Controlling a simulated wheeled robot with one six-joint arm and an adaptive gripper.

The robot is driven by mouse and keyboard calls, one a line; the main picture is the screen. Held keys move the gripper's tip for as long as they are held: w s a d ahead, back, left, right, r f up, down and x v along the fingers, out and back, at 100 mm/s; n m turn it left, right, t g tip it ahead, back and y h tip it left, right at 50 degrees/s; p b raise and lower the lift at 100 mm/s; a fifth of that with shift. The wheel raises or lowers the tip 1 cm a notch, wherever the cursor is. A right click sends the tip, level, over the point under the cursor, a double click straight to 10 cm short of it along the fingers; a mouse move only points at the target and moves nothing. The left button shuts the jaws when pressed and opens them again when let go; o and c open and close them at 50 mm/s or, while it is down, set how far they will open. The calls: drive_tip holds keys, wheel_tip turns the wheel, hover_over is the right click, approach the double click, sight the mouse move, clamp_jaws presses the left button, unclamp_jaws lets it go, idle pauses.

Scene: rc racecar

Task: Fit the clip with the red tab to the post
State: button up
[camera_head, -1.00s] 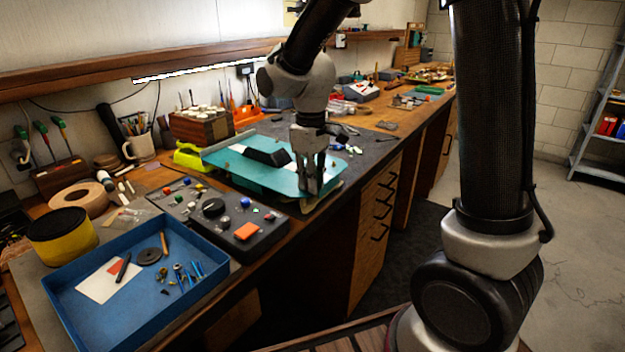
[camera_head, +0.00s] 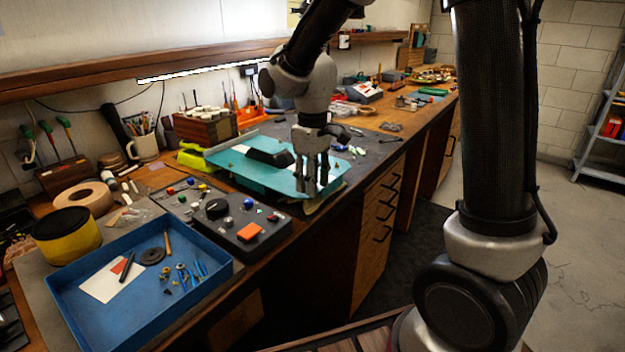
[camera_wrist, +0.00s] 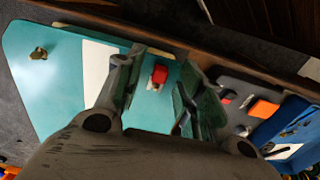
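A clip with a red tab (camera_wrist: 158,74) shows in the wrist view at the near right part of the teal panel (camera_wrist: 60,90). A small metal part is just beside the tab; whether the clip is on a post there I cannot tell. My gripper (camera_wrist: 160,64) is open, one finger on each side of the red tab, with visible gaps. In the head view, my gripper (camera_head: 312,188) points down over the right end of the teal panel (camera_head: 235,170), and the clip cannot be made out there. A brass post (camera_wrist: 38,53) stands at the panel's far left corner in the wrist view.
A grey control box (camera_head: 222,218) with knobs and an orange button is to the left. A blue tray (camera_head: 75,318) with small parts is at the front left. A pen mug (camera_head: 145,146) and wooden box (camera_head: 205,124) stand behind.

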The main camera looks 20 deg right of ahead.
wheel_tip(320, 180, up, 12)
idle(0.5)
drive_tip(key=s+d+m+t, duration=0.2)
drive_tip(key=s+d+m, duration=0.1)
drive_tip(key=s+d, duration=0.5)
drive_tip(key=s+d+m+t, duration=0.2)
drive_tip(key=s+d+m, duration=0.2)
drive_tip(key=s+d, duration=0.4)
drive_tip(key=s, duration=0.4)
drive_tip(key=shift+s+r, duration=0.25)
drive_tip(key=shift+r, duration=0.05)
